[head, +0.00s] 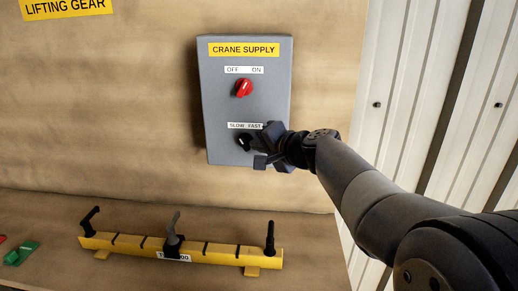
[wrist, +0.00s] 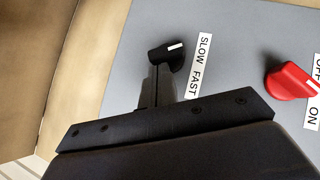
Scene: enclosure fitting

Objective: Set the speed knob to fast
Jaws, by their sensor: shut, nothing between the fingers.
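The speed knob (head: 243,143) is black and sits low on the grey crane supply box (head: 214,110), under a white SLOW FAST label (head: 245,126). The knob also shows in the wrist view (wrist: 163,53), where its white mark leans toward SLOW. My gripper (head: 256,144) is at the knob's right side in the head view. In the wrist view its fingers (wrist: 160,76) are together, with nothing between them, and their tips are at the knob's FAST side. I cannot tell whether they touch the knob. The fingertips are partly hidden in the head view.
A red knob (head: 243,88) sits above, under an OFF ON label (head: 244,70); its mark leans toward ON. A yellow rack (head: 140,246) holding dark handles stands below. A green piece (head: 22,253) lies at the left.

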